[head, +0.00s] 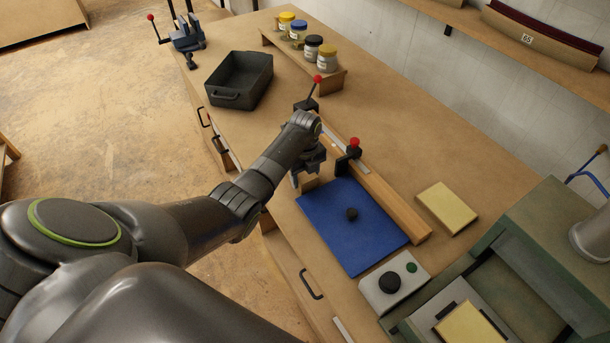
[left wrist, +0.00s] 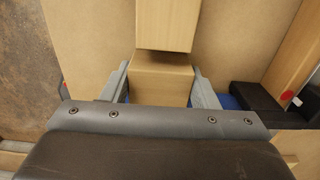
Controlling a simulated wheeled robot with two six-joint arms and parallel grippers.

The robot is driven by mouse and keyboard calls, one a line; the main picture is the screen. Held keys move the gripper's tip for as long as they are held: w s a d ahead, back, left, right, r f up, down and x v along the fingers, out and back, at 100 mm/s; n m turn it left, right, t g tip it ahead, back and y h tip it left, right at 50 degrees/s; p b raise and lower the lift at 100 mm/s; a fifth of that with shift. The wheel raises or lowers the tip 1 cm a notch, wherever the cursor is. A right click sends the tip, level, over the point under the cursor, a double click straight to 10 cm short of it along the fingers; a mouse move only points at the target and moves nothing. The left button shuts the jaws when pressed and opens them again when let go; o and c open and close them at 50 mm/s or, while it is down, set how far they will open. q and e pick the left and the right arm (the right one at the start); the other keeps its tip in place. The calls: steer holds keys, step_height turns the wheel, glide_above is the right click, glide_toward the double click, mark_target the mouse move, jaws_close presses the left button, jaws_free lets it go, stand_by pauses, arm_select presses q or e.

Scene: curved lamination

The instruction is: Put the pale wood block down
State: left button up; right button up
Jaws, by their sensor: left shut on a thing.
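My left gripper (head: 311,170) is shut on the pale wood block, near the far-left corner of the blue mat (head: 335,222). The block (left wrist: 162,80) sits between the two fingers in the left wrist view. In the head view a part of the block (head: 307,183) shows below the gripper. A second piece of wood (left wrist: 167,24) shows just beyond the block in the left wrist view; I cannot tell whether they touch. Whether the block's underside touches anything is hidden. My right gripper is not in view.
A control box (head: 393,283), a yellowish pad (head: 446,207) and a green machine (head: 540,240) are to the right. A dark tray (head: 240,80) stands farther back.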

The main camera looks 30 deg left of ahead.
mark_target(305, 175)
arm_select(q)
steer(key=shift+f, duration=0.1)
steer(key=o, duration=1)
steer(key=shift+r, duration=0.7)
step_height(305, 175, up, 11)
steer(key=b, duration=0.1)
steer(key=shift+f, duration=0.1)
